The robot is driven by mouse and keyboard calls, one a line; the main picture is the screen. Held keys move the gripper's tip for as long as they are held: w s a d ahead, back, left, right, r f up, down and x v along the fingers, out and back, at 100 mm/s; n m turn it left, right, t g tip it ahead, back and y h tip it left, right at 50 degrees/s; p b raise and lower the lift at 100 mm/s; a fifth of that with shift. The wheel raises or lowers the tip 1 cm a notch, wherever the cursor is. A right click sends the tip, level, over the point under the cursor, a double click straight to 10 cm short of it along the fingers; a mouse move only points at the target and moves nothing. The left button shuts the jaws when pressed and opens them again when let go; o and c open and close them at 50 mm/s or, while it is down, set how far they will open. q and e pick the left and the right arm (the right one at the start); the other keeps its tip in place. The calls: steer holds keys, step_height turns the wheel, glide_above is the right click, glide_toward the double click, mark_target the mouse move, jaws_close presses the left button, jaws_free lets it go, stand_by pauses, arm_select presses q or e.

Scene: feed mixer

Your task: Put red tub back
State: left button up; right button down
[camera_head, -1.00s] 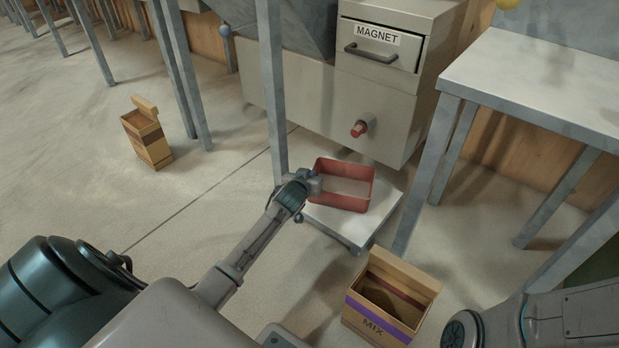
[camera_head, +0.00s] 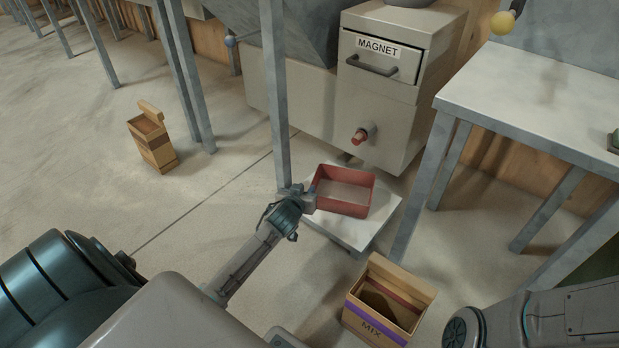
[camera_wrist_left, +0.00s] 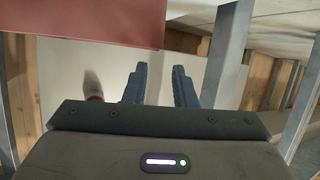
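The red tub (camera_head: 345,208) is an open, shallow rectangular box standing upright on a low pale platform (camera_head: 345,232), below the red-tipped spout of the machine. Pale material shows inside it. My left gripper (camera_head: 309,194) is at the tub's left side in the head view; whether it touches the wall cannot be told there. In the left wrist view its two dark blue fingers (camera_wrist_left: 159,85) are apart with nothing between them. The tub's red wall (camera_wrist_left: 100,20) shows beyond the fingertips, up and to the left. My right gripper is out of view; only my right arm shows.
The machine has a MAGNET drawer (camera_head: 378,62), closed, above the red-tipped spout (camera_head: 361,135). A thin metal post (camera_head: 277,100) stands just behind my left gripper. A MIX box (camera_head: 372,326) stands front right, another box (camera_head: 152,140) at left. A metal table (camera_head: 540,95) is at right.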

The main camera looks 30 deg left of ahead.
arm_select(q)
steer(key=shift+p+v, duration=0.75)
steer(key=shift+v, duration=1.55)
